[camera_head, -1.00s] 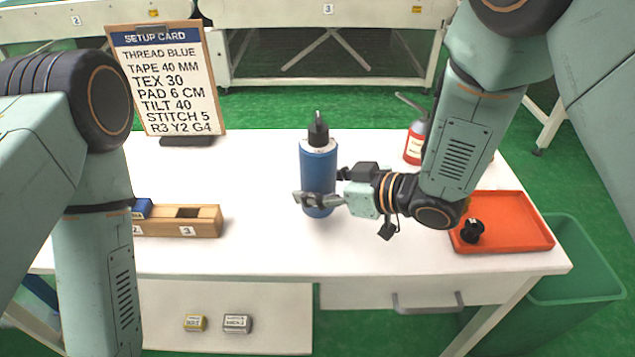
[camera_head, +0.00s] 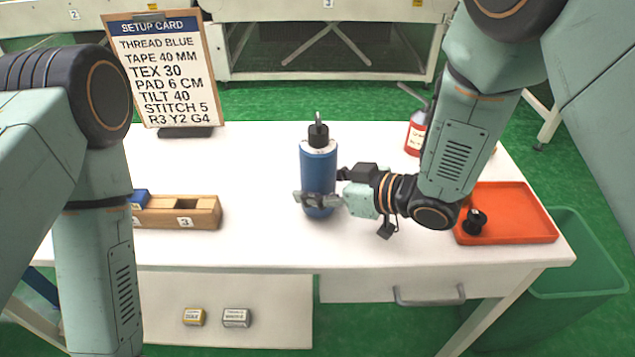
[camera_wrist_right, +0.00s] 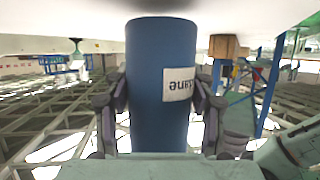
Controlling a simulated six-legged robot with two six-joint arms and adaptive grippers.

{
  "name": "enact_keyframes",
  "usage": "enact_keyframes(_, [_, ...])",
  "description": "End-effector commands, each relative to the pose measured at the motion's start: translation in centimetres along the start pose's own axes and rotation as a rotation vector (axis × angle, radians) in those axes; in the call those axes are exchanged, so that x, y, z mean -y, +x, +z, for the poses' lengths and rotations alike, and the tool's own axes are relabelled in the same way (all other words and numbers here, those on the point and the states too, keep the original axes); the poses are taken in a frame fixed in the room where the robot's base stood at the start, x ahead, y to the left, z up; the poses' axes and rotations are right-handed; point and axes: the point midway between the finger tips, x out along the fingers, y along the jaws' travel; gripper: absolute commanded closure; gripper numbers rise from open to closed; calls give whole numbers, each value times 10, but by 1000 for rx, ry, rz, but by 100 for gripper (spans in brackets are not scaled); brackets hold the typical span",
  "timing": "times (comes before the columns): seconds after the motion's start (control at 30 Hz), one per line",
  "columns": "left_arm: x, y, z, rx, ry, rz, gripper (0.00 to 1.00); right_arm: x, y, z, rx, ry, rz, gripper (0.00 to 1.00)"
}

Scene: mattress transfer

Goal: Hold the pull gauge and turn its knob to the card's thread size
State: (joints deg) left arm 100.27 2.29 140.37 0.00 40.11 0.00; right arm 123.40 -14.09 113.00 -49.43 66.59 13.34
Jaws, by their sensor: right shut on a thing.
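The pull gauge (camera_head: 318,172) is a blue upright cylinder with a black knob-like top (camera_head: 318,134) and a small hook. My right gripper (camera_head: 318,199) is shut around its lower part. In the right wrist view the blue body (camera_wrist_right: 158,85) stands between the two fingers (camera_wrist_right: 160,110), with a white label partly showing, its text upside down. I cannot tell whether its base touches the table. The knob's scale is too small to read. The setup card (camera_head: 160,75) at the back left reads TEX 30. My left arm is at the left, its gripper out of view.
A wooden block (camera_head: 170,212) with slots and a blue piece is at the left. At the right are an orange tray (camera_head: 525,215) with a black part, a red bottle (camera_head: 415,135) and a green bin (camera_head: 570,280). Two small blocks (camera_head: 215,317) lie low in front.

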Motion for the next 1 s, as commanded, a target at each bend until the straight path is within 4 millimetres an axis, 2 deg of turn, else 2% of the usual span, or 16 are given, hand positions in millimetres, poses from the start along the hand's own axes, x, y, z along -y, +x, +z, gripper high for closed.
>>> enact_keyframes(0.6, [0,9,0,0,0,0,60,-1,6,12,-5,-2,1,100])
enact_keyframes(0.9, [0,8,0,0,0,0,60,-1,6,11,-5,-2,1,100])
enact_keyframes(1.0, [0,9,-3,-8,-6,1,52,0,6,13,-1,-1,0,100])
